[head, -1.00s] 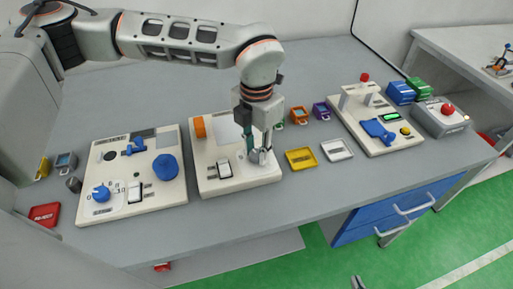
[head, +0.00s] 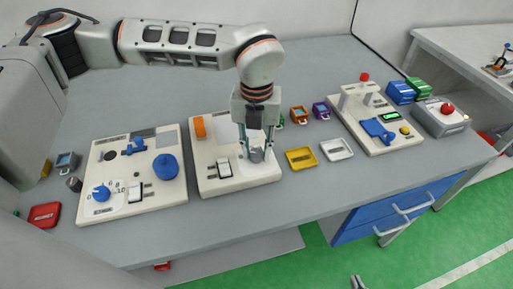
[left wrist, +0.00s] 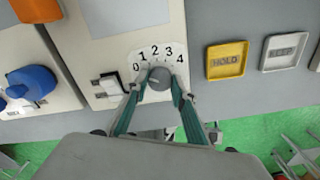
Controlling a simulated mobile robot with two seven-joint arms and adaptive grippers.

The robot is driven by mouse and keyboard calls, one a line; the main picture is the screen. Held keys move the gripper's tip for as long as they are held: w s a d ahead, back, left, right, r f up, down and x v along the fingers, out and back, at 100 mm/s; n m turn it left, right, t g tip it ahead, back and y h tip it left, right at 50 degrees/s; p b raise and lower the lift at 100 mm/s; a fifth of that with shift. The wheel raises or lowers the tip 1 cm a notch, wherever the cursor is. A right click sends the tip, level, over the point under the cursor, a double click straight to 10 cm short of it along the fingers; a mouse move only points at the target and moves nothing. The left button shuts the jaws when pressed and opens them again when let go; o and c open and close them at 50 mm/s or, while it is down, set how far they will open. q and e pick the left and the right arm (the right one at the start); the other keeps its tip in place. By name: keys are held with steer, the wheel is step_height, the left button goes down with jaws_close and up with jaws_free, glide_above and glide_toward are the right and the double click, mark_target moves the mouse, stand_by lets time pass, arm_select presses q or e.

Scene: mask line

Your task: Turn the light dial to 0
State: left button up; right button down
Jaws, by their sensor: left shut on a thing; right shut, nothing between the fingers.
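The grey light dial (head: 256,155) stands at the right front of the middle panel (head: 240,179). In the left wrist view the dial (left wrist: 159,79) sits below a printed scale from 0 to 4 (left wrist: 154,57). Which number it points to is not clear. My left gripper (head: 256,152) points down over the dial, with one finger on each side of it. In the left wrist view the fingers (left wrist: 158,88) are closed on the dial's sides. The tip of my right gripper (head: 357,282) shows at the bottom edge, away from the table and holding nothing.
A white rocker switch (head: 224,168) lies left of the dial on the same panel. The yellow tray (head: 300,159) and white tray (head: 337,150) lie to its right. Another panel (head: 120,213) with blue knobs stands further left.

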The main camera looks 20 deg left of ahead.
mark_target(256, 153)
stand_by(0.4)
arm_select(q)
steer(key=o, duration=1.1)
step_height(256, 153, up, 12)
stand_by(0.3)
